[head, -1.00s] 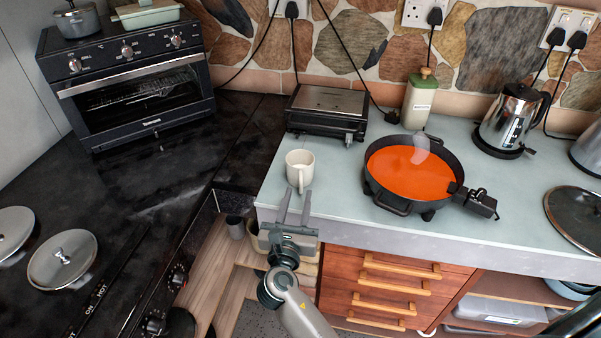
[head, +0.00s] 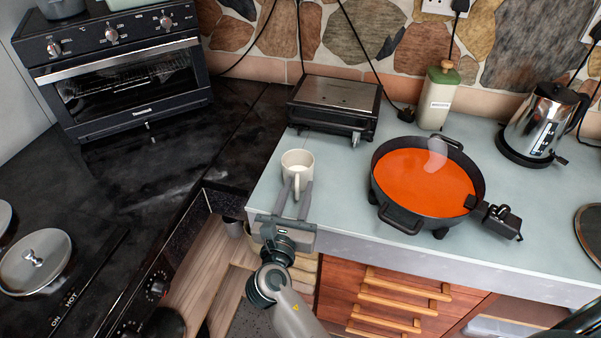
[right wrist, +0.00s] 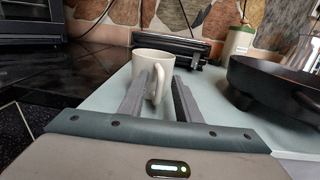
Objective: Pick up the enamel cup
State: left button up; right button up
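The enamel cup (head: 294,164) is cream white and stands upright near the left front of the pale counter. Its handle faces my right gripper (head: 293,188), which reaches in from the front. The right fingers are parallel and apart, with nothing clamped between them. In the right wrist view the cup (right wrist: 150,66) is just beyond the fingertips (right wrist: 161,78), and its handle shows in the gap between the fingers. Whether a finger touches the handle I cannot tell. My left gripper is not in view.
A black pan (head: 408,218) of orange soup stands right of the cup. A black grill (head: 335,98) is behind it, with a bottle (head: 438,98) and a kettle (head: 535,120) farther right. The counter's front edge (head: 420,258) is close. Dark worktop lies left.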

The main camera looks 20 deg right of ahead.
jog(key=shift+s+a, duration=0.1)
jog(key=shift+r, duration=0.1)
grip_shut()
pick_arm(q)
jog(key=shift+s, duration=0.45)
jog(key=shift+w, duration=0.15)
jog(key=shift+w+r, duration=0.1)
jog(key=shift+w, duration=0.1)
pick_arm(e)
jog(key=shift+r, duration=0.15)
